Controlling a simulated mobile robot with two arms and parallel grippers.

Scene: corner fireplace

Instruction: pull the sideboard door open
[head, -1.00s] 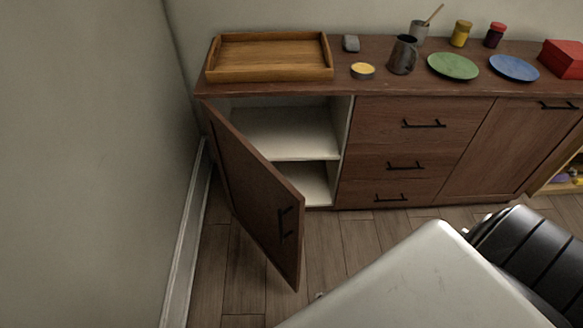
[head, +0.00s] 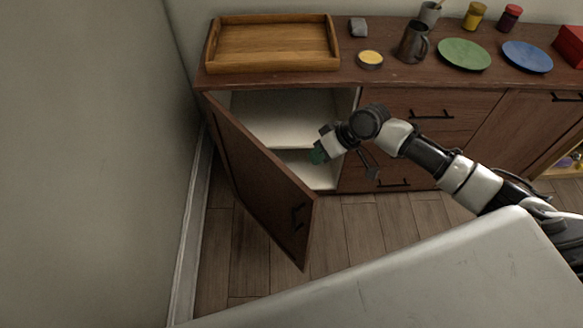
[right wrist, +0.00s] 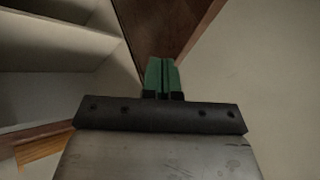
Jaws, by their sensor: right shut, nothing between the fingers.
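The sideboard door (head: 258,178) at the left end stands partly open, swung out from its left side. Its dark bar handle (head: 298,215) is on the outer face near the free edge. The door also shows as a brown panel in the right wrist view (right wrist: 160,22). My right gripper (head: 317,156) has green fingertips and is in front of the open compartment, to the right of the door's inner side. Its fingers (right wrist: 162,75) are together and empty. I cannot tell whether they touch the door. My left gripper is out of view.
The open compartment has a pale shelf (head: 285,118). A wall (head: 90,160) stands close on the left.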

